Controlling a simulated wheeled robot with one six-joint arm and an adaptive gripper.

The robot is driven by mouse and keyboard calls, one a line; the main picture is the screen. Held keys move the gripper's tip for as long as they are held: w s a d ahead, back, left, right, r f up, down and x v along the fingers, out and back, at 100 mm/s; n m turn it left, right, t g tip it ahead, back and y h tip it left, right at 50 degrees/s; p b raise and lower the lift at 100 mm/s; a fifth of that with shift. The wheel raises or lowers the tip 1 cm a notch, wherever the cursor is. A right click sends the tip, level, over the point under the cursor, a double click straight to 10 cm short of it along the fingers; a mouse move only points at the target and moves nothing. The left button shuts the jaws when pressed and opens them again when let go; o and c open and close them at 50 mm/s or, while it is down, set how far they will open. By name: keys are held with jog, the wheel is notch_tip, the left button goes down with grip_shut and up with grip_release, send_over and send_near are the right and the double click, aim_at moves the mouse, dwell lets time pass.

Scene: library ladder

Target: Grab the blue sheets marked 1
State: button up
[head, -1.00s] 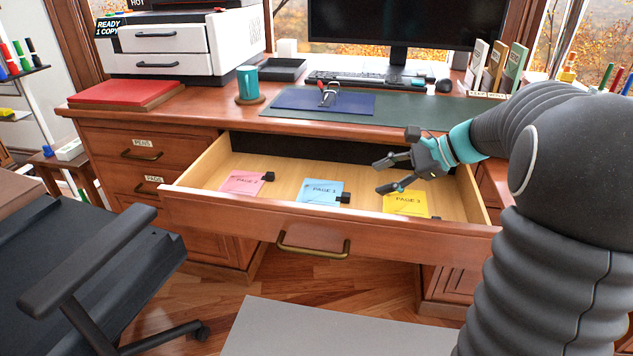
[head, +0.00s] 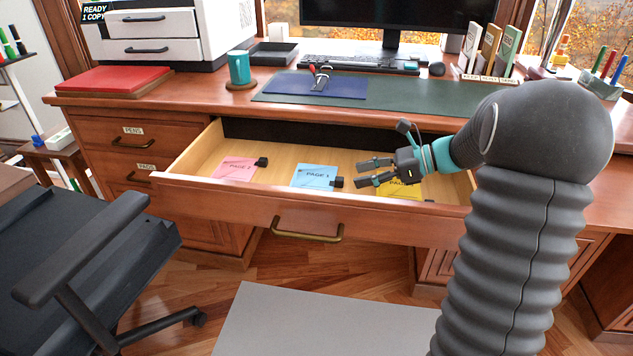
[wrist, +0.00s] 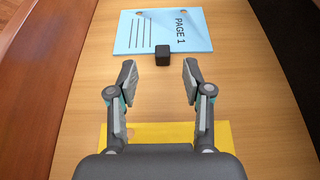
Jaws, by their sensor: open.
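The blue sheets marked PAGE 1 (head: 314,176) lie flat in the middle of the open drawer (head: 290,202). A black clip sits on their right edge. In the wrist view the blue sheets (wrist: 163,30) are at the top, with the black clip (wrist: 163,53) on their near edge. My gripper (head: 360,172) is open and empty, right of the blue sheets and above the yellow sheets (head: 402,191). In the wrist view its two fingers (wrist: 159,78) are spread, with the clip just ahead and centred beyond the gap. The gripper hides part of the yellow sheets.
Pink sheets marked PAGE 2 (head: 234,169) with a black clip (head: 262,162) lie left of the blue ones. The drawer's front panel (head: 250,208) and side walls border the space. A chair (head: 80,250) stands at left. Bare drawer floor separates the sheets.

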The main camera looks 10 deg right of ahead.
aim_at(341, 179)
jog(key=shift+x, duration=2.7)
jog(key=shift+w+d, duration=0.1)
jog(key=shift+w, duration=0.05)
grip_shut()
